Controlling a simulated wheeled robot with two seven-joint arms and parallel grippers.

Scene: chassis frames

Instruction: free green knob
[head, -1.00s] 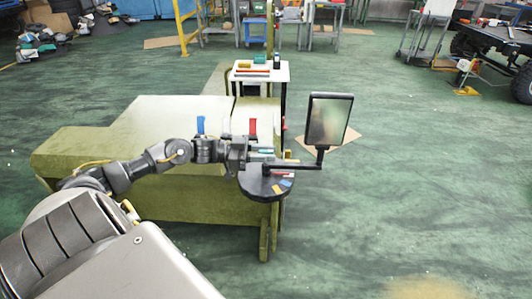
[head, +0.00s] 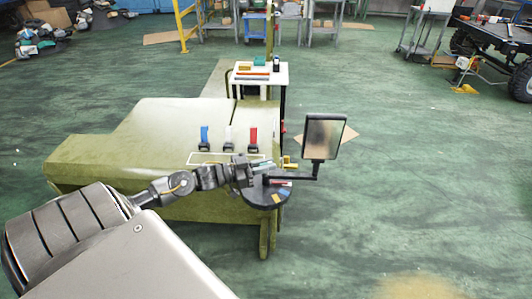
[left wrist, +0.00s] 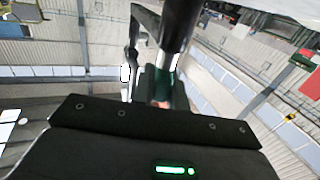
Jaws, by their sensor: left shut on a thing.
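The green knob (head: 265,162) is a small teal-green piece at the right end of my left arm, largely covered by the fingers. My left gripper (head: 257,170) is shut there, just above a black round disc (head: 262,202). In the left wrist view a black post (left wrist: 180,25) comes down to my gripper (left wrist: 162,88), with a dark green patch showing between the fingers. The exact grip on the knob is partly hidden. A black-framed panel (head: 323,138) stands on a bent black arm to the right of the gripper. My right gripper is not in view.
Blue (head: 205,138), white (head: 229,139) and red (head: 253,139) levers stand on the olive-green housing (head: 120,160) behind my arm. A small yellow piece (head: 290,162) is right of the gripper. A white-topped stand (head: 260,72) is behind.

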